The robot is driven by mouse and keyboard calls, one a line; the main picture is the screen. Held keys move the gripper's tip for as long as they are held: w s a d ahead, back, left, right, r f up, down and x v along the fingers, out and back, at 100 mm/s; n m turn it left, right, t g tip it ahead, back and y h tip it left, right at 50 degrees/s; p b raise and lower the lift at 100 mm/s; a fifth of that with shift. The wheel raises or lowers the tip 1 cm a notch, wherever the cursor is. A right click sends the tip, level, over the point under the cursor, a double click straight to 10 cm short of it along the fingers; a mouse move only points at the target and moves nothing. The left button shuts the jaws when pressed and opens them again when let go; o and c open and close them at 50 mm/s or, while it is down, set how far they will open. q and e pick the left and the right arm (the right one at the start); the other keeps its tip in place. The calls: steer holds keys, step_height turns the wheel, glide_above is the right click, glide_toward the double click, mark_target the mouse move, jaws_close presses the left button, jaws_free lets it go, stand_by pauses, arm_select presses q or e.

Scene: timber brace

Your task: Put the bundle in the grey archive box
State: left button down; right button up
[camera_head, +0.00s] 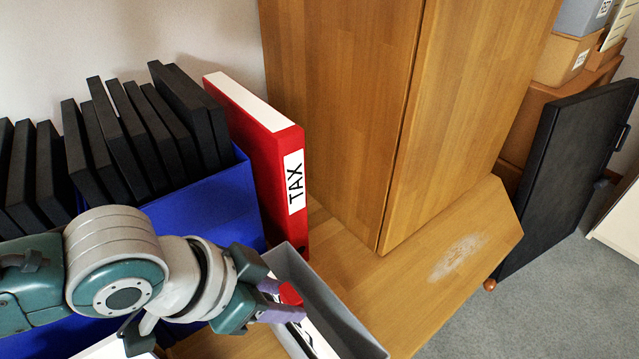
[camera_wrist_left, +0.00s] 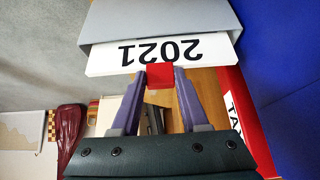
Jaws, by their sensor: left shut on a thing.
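The grey archive box (camera_head: 345,325) is an open-topped tray-like box on the wooden surface, just right of my left gripper. My left gripper (camera_head: 284,300) is shut on a red tab of the white bundle. In the left wrist view the bundle (camera_wrist_left: 110,62) bears a black "2021", and its red tab (camera_wrist_left: 159,76) sits between the purple fingertips. The bundle lies at the mouth of the grey box (camera_wrist_left: 160,22), partly within its walls. How deep it sits, and whether it touches the bottom, I cannot tell. My right gripper is not in view.
A red TAX binder (camera_head: 268,160) stands behind the box, beside blue holders (camera_head: 215,205) of black folders (camera_head: 140,130). A wooden cabinet (camera_head: 400,110) rises at the back. The wooden top (camera_head: 440,285) right of the box is clear. A black panel (camera_head: 570,160) leans further right.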

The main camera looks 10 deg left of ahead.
arm_select(q)
steer(key=shift+f, duration=0.35)
steer(key=shift+t+h+b, duration=0.3)
jaws_free()
stand_by(0.8)
step_height(320, 180, up, 8)
steer(key=p, duration=0.8)
steer(key=shift+p, duration=0.35)
